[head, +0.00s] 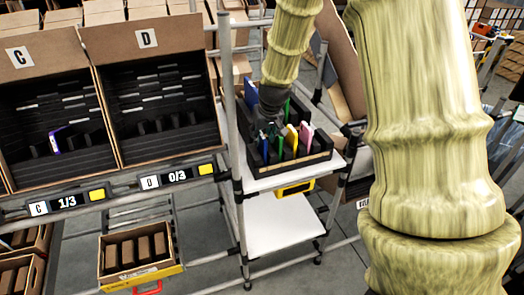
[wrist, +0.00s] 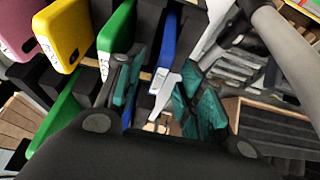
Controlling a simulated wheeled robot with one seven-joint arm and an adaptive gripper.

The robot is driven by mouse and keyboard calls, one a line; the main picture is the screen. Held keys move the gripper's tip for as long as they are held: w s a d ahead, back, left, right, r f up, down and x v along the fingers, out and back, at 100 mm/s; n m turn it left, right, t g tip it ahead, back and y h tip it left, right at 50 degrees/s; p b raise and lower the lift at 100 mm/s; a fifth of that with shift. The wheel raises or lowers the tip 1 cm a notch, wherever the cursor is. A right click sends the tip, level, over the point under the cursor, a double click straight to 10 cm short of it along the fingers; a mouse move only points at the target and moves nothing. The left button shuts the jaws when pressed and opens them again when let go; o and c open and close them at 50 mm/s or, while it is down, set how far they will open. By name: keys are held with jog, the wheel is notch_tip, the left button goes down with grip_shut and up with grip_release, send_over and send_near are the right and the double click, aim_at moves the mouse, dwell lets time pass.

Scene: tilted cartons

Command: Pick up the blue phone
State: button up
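The blue phone (wrist: 166,48) stands upright in a slot, seen in the wrist view beyond my gripper's fingertips, with a white label near its lower end. In the head view the blue phone (head: 251,94) shows at the back left of the black slotted holder (head: 316,157). My gripper (wrist: 165,92) is open and empty, its teal finger pads apart, with the blue phone showing in line with the gap. In the head view my gripper (head: 268,133) is low over the holder, partly hidden by its dark wrist.
Green (wrist: 116,38), yellow (wrist: 62,34) and pink (wrist: 18,28) phones stand beside the blue one; another green phone (wrist: 56,117) is nearer. Carton C (head: 40,70) holds a purple-and-white phone (head: 55,140); carton D (head: 150,60) looks empty. Metal rack posts (head: 232,120) stand close by.

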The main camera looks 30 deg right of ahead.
aim_at(262, 152)
jog(key=shift+p+x, duration=0.35)
jog(key=shift+x, duration=1.2)
jog(key=shift+c, duration=0.4)
grip_shut()
